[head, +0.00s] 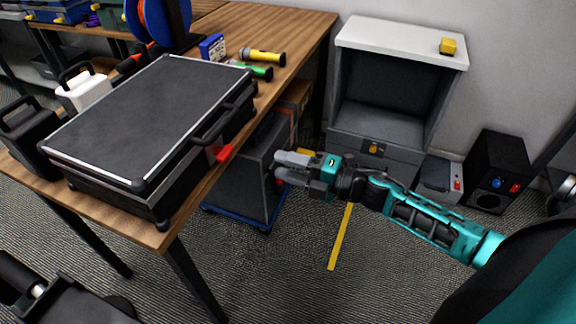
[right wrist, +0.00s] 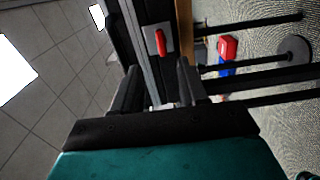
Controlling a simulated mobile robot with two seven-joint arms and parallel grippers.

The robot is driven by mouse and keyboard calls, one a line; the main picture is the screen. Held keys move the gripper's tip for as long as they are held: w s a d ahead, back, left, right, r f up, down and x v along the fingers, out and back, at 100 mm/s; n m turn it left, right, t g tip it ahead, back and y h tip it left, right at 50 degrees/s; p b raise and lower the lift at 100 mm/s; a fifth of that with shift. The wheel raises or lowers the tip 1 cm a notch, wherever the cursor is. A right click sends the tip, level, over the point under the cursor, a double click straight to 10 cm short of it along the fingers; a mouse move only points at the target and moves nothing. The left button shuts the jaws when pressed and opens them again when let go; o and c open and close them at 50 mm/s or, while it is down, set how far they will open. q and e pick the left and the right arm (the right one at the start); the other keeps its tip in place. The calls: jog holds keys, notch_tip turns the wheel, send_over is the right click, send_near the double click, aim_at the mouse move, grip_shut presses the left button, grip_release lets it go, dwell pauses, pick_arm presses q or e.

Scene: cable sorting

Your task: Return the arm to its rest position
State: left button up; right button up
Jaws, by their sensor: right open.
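My right arm (head: 425,215) is teal and black and reaches in from the right in the head view. Its gripper (head: 284,168) is beside the table's right edge, over the floor, and points left. In the right wrist view the two dark fingers (right wrist: 160,88) are apart with nothing held between them. A red latch (right wrist: 160,42) on the black case shows beyond the fingers.
A closed black case (head: 150,110) lies on the wooden table (head: 300,30), with flashlights (head: 262,56) behind it. A grey cabinet (head: 395,85) with a yellow block (head: 447,46) on top stands right. Carpeted floor with a yellow strip (head: 341,236) is clear below the arm.

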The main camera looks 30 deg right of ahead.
dwell(0.4)
jog(key=s+a+f+m+g+h+p, duration=0.1)
jog(key=s+a+f+m+h, duration=0.2)
jog(key=s+m, duration=0.4)
jog(key=s+a+f+m+g+h+p, duration=0.1)
jog(key=s+a+f+m+h, duration=0.3)
jog(key=m, duration=1.1)
jog(key=s+f+g+h, duration=0.1)
jog(key=s+f, duration=0.2)
jog(key=shift+s+f+m+h, duration=0.15)
jog(key=shift+s+m+h, duration=0.15)
jog(key=shift+m+h, duration=0.1)
